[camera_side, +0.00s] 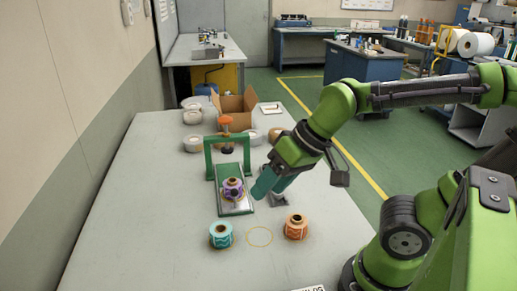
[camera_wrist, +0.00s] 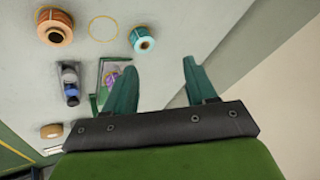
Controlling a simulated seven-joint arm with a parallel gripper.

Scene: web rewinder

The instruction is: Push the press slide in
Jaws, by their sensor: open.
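The press (camera_side: 209,160) is a green frame with an orange knob on top, standing mid-table in the side view. Its slide (camera_side: 238,209), a flat green tray with a pale border, sticks out of the frame toward the front. A purple roll (camera_side: 233,188) sits upright on the slide. My gripper (camera_side: 262,190) is open and empty, just right of the slide; whether it touches is unclear. In the wrist view my gripper (camera_wrist: 159,60) shows two spread teal fingers, and the slide (camera_wrist: 103,75) is partly hidden behind the left finger.
A teal roll (camera_side: 220,235) and an orange roll (camera_side: 297,227) stand at the front, with an empty yellow ring (camera_side: 260,237) between them. A small dark fixture (camera_wrist: 70,83) stands beside the slide. A cardboard box (camera_side: 237,107) and several pale rolls are behind the press.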

